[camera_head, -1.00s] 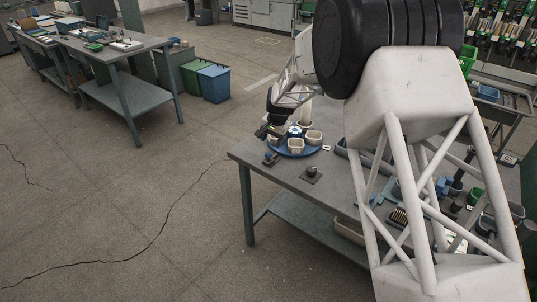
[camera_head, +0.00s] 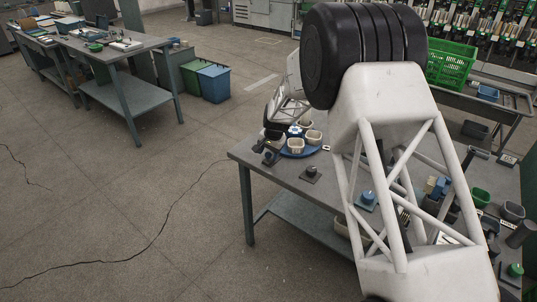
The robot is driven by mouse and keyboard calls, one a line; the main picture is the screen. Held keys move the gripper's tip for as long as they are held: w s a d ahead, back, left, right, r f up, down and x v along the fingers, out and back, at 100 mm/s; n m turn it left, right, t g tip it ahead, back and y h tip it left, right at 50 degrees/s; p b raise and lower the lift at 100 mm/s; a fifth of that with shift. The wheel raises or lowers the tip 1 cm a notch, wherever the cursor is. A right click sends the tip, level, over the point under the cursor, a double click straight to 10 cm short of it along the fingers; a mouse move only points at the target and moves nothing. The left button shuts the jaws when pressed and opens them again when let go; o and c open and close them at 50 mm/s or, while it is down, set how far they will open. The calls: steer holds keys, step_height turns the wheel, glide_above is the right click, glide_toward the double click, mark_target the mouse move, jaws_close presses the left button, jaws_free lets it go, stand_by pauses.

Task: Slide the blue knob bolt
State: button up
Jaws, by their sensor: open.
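My gripper (camera_head: 265,151) is open at the far left end of the workbench, low over its edge. Its dark fingers cover the spot where a small blue part sits by the bench edge, so I cannot tell whether they touch it. Another blue knob (camera_head: 367,198) stands on a small plate farther right, seen beside my white arm lattice. I cannot tell from this view which blue part is the bolt.
A round blue tray (camera_head: 313,151) with several pale cups is just right of my gripper. A black knob on a square plate (camera_head: 311,173) stands nearer the front edge. My arm hides much of the grey workbench (camera_head: 270,178). A green crate (camera_head: 450,62) is at the back right.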

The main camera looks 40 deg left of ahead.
steer(key=shift+a+f, duration=0.1)
steer(key=shift+f, duration=0.25)
jaws_close()
steer(key=shift+w, duration=1.7)
jaws_free()
steer(key=shift+r, duration=0.1)
step_height(320, 180, up, 7)
steer(key=d, duration=0.1)
steer(key=shift+w+d+r, duration=0.15)
steer(key=shift+d+r, duration=0.05)
steer(key=shift+d, duration=0.1)
